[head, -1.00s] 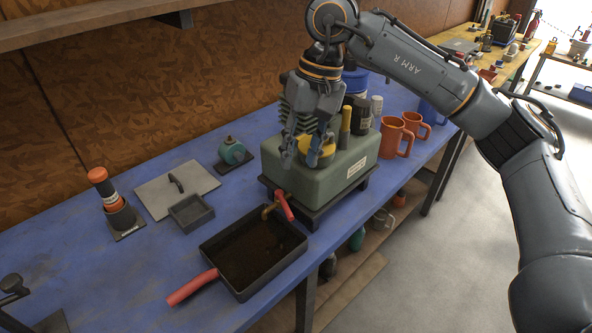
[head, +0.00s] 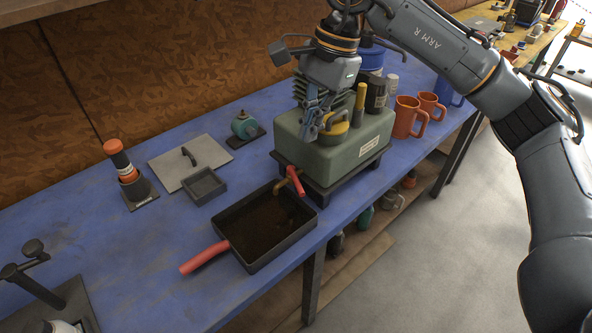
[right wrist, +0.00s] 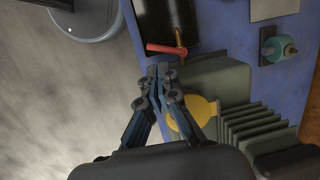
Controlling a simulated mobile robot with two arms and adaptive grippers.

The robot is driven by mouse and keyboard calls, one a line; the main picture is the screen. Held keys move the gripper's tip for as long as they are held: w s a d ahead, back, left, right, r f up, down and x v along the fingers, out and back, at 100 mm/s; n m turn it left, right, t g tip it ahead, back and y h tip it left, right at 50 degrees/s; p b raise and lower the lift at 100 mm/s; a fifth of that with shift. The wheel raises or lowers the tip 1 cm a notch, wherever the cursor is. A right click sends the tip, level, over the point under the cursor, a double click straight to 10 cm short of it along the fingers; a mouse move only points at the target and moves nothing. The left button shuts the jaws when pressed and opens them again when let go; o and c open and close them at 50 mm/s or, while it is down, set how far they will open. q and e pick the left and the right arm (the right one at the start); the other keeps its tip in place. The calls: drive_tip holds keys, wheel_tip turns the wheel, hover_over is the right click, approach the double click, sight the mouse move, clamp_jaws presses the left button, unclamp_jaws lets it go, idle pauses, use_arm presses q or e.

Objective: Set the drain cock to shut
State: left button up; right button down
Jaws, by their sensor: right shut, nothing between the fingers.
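The drain cock has a red lever (head: 295,181) and a brass spout (head: 279,187). It sits low on the front of the green tank (head: 342,160), above the black drain pan (head: 240,262). In the right wrist view the red lever (right wrist: 165,49) lies roughly crosswise to the brass spout (right wrist: 181,38). My right gripper (head: 310,138) is shut and empty, over the tank's front top edge beside the yellow cap (head: 334,132). In the right wrist view its fingertips (right wrist: 158,72) are apart from the lever. My left gripper is not in view.
A grey lid (head: 190,160), a small tray (head: 204,187) and an orange-topped bottle (head: 118,157) stand left of the tank. The pan's red handle (head: 205,257) points left.

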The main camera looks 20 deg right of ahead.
drive_tip(key=m, duration=0.5)
drive_tip(key=n+y+p, duration=0.1)
drive_tip(key=n+p, duration=0.3)
drive_tip(key=n, duration=3.2)
hover_over(297, 182)
drive_tip(key=s+a, duration=0.1)
drive_tip(key=a, duration=0.3)
wheel_tip(297, 182, down, 9)
drive_tip(key=shift+d+f+p, duration=0.15)
drive_tip(key=shift+d+f, duration=0.4)
drive_tip(key=shift+d, duration=0.3)
drive_tip(key=shift+d+f+p, duration=0.15)
drive_tip(key=shift+d+f, duration=0.35)
drive_tip(key=shift+d, duration=0.3)
